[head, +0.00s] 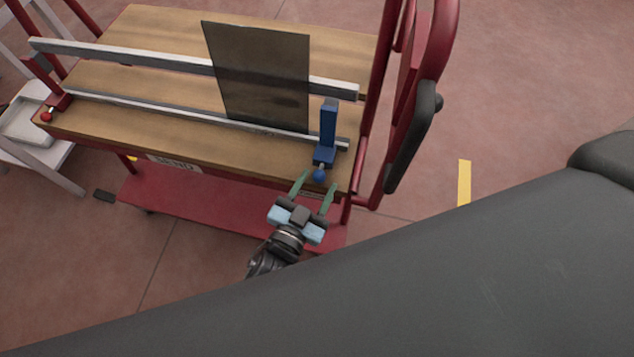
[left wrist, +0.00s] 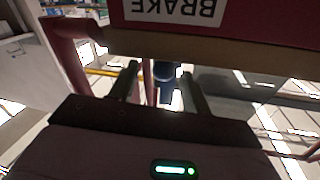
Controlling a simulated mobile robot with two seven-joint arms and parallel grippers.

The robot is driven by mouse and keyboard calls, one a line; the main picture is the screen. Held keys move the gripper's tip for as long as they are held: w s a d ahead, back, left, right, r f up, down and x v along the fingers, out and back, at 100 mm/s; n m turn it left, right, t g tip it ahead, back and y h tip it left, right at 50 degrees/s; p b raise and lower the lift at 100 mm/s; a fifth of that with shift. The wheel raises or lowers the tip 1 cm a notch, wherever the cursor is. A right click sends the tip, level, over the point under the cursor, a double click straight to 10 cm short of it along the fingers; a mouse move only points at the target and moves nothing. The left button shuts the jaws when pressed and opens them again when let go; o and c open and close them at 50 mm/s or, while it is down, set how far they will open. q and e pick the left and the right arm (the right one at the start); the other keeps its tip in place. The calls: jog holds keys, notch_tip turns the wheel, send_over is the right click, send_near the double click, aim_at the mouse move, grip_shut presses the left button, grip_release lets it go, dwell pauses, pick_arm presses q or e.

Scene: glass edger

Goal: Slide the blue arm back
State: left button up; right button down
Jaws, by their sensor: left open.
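My right gripper is not in view.
The wooden table (head: 110,110) has a red frame and a lower red shelf (head: 190,200). A red upright with a dark pad (head: 413,140) rises at its right end. A second, red clamp (head: 50,110) sits at the rail's left end. The floor to the right is open.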

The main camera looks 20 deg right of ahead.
pick_arm(q)
jog(key=v, duration=0.7)
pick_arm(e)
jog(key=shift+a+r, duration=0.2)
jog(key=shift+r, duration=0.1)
pick_arm(q)
jog(key=shift+s, duration=0.15)
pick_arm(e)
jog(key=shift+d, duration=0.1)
